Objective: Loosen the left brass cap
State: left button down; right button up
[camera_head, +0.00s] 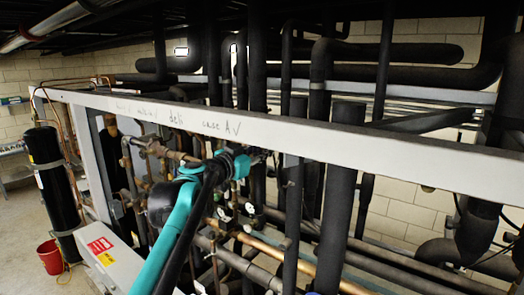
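My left arm reaches up from the lower left in teal and black. Its gripper end (258,157) is among the pipes just below the grey beam. The fingers are small and dark against black pipes, so I cannot tell whether they are open or shut, or touching anything. Brass-coloured fittings and valves (157,150) sit to the left of the arm's end, behind the beam. I cannot pick out the left brass cap among them; the arm covers part of this area. My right gripper is not in view.
A long grey beam (330,140) with handwriting crosses in front of the pipes. Thick black insulated pipes (338,200) stand on the right. A red bucket (50,257) and black cylinder (52,180) stand left.

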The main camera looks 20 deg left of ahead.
pick_arm(q)
jog(key=shift+n, duration=14.7)
jog(key=c, duration=1.3)
grip_release()
